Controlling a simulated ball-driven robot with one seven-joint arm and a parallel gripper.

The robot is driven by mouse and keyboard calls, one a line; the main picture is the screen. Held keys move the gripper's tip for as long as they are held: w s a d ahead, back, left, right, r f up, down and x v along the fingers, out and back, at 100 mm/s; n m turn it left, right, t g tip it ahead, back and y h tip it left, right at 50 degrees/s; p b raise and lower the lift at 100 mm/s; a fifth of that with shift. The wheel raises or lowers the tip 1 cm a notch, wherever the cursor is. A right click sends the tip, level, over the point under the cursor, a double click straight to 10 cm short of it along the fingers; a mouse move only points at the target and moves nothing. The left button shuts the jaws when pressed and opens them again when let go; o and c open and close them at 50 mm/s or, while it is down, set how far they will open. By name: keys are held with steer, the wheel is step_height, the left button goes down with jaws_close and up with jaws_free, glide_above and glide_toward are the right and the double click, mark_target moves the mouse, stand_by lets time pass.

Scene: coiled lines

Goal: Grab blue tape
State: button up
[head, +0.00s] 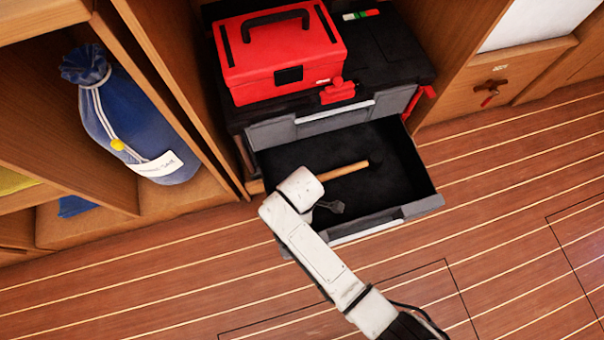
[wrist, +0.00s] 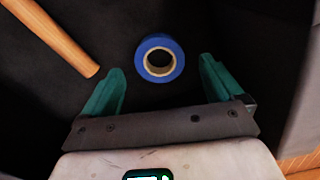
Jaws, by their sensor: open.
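A roll of blue tape (wrist: 177,70) lies on the dark drawer floor in the wrist view, with a pale core showing. My gripper (wrist: 160,77) is open, its two green fingers apart, with the roll in line with the gap between them, near and partly beyond the tips. I cannot tell the height of the fingers above the floor. In the head view my arm reaches into the open drawer (head: 428,204). The tape is hidden there behind my arm, and a grey part of my gripper (head: 330,206) shows beside it.
A hammer with a wooden handle (head: 343,171) lies in the drawer; its handle (wrist: 55,37) is left of the tape in the wrist view. A red toolbox (head: 290,65) stands on the black tool chest (head: 395,60) above. A blue bag (head: 140,125) is on the left shelf.

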step_height(320, 180, down, 3)
steer(key=shift+r+b, duration=0.1)
steer(key=shift+b, duration=0.35)
steer(key=shift+r, duration=0.1)
steer(key=c, duration=1.1)
